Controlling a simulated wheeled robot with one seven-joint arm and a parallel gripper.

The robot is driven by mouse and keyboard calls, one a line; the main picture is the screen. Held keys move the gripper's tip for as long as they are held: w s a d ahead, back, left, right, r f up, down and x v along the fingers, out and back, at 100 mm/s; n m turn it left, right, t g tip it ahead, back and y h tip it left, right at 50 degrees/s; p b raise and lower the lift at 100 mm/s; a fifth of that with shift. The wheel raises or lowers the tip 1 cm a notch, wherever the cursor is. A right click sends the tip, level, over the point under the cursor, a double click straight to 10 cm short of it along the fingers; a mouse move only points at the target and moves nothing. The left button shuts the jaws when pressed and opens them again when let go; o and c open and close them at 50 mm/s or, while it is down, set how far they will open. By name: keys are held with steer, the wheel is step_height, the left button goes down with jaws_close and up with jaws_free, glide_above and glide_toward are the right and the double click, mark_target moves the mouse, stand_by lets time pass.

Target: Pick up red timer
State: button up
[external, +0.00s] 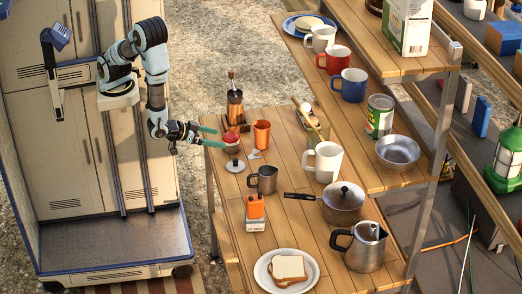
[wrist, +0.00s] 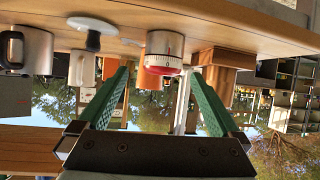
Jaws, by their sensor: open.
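The red timer (external: 231,142), a small pale-bodied cylinder with a red part, stands near the left edge of the wooden table (external: 285,215). In the wrist view, which looks upside down, the timer (wrist: 163,52) shows a silvery body and a red-and-white numbered dial. My gripper (external: 212,137) is open and empty at the table's left edge, just left of the timer, with its green fingers pointing at it. In the wrist view my gripper (wrist: 160,78) has a finger on either side of the line to the timer, which appears just beyond the fingertips. No contact is visible.
A wooden grinder (external: 235,108) stands behind the timer, and an orange cup (external: 261,134) to its right. A pale lid with a dark knob (external: 235,165) lies in front. A metal mug (external: 263,180) stands at front right. A raised shelf (external: 385,60) holds mugs farther right.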

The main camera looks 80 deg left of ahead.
mark_target(225, 137)
steer(key=shift+s+f+t, duration=0.25)
steer(key=shift+s+t, duration=0.05)
steer(key=shift+s, duration=0.1)
steer(key=p+x, duration=0.1)
steer(key=x, duration=0.4)
steer(key=shift+w+a+r, duration=0.15)
steer(key=shift+r, duration=0.05)
steer(key=shift+r+p+x, duration=0.15)
steer(key=shift+p+x, duration=0.5)
steer(key=shift+x, duration=0.65)
steer(key=shift+r+p+x, duration=0.1)
steer(key=shift+p+x, duration=0.5)
steer(key=shift+x, duration=0.75)
steer(key=shift+w+a, duration=0.1)
steer(key=c, duration=1.4)
